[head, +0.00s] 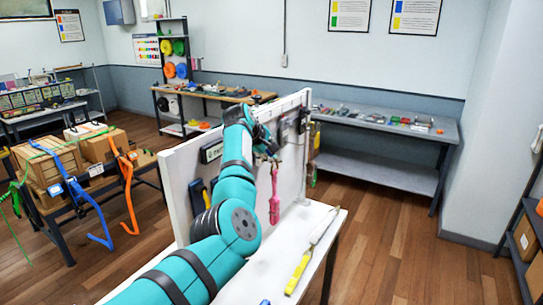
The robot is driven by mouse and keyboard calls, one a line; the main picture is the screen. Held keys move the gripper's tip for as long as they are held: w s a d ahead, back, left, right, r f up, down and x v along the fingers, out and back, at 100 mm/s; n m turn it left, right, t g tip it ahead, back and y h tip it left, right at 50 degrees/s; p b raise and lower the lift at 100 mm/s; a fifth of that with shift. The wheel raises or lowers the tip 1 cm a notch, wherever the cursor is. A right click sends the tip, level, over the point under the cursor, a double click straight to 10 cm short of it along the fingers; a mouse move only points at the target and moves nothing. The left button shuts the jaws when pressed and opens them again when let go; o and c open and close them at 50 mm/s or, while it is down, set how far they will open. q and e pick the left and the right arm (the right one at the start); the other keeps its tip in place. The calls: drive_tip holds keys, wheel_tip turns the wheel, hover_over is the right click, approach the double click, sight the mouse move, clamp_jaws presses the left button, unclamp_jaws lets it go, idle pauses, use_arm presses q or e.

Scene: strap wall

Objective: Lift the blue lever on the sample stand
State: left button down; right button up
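A white upright panel (178,165) stands on a white table and looks like the sample stand. A dark blue piece (197,193) shows on it at the left, partly behind my arm; I cannot tell if it is the blue lever. A pink strap piece (275,196) hangs in front of the panel, just below my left gripper (268,148). The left gripper is close to the panel's face, right of the blue piece. Its fingers are small and dark, so I cannot tell whether they are open or shut on anything. My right gripper is out of view.
A tool with a yellow handle (298,273) lies on the white table (285,252). Boxes with green, blue and orange straps (130,190) stand at the left. A grey bench (390,125) with small items stands behind. Wooden floor is free at the right.

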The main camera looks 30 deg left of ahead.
use_arm(q)
drive_tip(key=shift+a+r, duration=0.15)
drive_tip(key=shift+r, duration=0.1)
drive_tip(key=c, duration=1.7)
unclamp_jaws()
drive_tip(key=shift+s+r, duration=0.15)
drive_tip(key=shift+r, duration=0.05)
drive_tip(key=shift+o, duration=1.2)
drive_tip(key=shift+s+r, duration=0.15)
drive_tip(key=shift+s, duration=0.1)
drive_tip(key=shift+o, duration=0.3)
drive_tip(key=shift+s, duration=0.25)
drive_tip(key=shift+w, duration=0.2)
drive_tip(key=v, duration=1.2)
drive_tip(key=shift+s, duration=0.3)
